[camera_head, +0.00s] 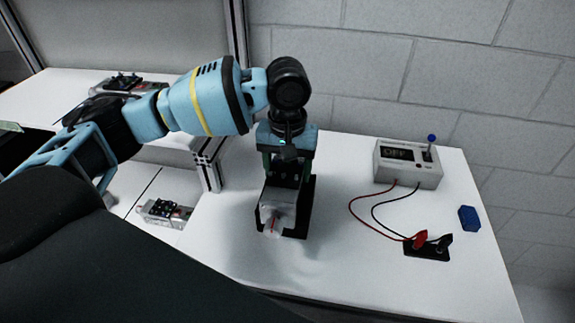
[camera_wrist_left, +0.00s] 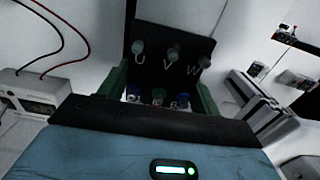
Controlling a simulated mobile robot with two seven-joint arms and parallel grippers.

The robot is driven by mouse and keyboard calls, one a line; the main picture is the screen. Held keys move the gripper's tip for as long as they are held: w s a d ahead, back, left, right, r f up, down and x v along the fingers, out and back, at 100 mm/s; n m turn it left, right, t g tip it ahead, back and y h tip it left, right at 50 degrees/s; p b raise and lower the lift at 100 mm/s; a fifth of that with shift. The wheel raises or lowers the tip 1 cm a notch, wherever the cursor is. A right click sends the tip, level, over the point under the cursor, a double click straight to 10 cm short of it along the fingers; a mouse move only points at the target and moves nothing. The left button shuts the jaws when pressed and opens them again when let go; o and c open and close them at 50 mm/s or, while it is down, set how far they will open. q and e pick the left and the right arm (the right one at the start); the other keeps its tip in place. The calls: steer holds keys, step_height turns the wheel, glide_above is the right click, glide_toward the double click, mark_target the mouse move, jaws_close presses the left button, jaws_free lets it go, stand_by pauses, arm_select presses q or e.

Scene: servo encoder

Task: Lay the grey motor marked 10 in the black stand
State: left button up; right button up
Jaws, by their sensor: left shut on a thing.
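A grey motor (camera_head: 279,196) is at the middle of the white table in the head view, with a pale front end and a small red mark. I cannot read a 10 on it. My left gripper (camera_head: 286,168) points down from above and is shut on its black terminal end. In the left wrist view the green fingers of my left gripper (camera_wrist_left: 162,92) flank a black terminal block (camera_wrist_left: 170,48) lettered U, V, W. The black stand (camera_head: 310,206) shows behind and beside the motor, mostly hidden; I cannot tell whether the motor touches it. My right gripper is not in view.
A grey box reading OFF (camera_head: 408,165) with a blue-tipped lever stands at right. Red and black leads run to clips on a black plate (camera_head: 428,249). A blue block (camera_head: 469,218) lies near the right edge. Another motor (camera_head: 164,212) lies left, beyond a metal post.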

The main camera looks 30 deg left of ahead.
arm_select(q)
steer(key=shift+w+f, duration=0.1)
steer(key=shift+f, duration=0.8)
stand_by(0.6)
steer(key=o, duration=1.4)
steer(key=shift+o, duration=0.3)
steer(key=shift+f, duration=0.25)
steer(key=shift+r, duration=0.1)
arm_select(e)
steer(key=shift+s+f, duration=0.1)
arm_select(q)
step_height(320, 180, up, 7)
steer(key=shift+f, duration=0.2)
steer(key=shift+r, duration=0.65)
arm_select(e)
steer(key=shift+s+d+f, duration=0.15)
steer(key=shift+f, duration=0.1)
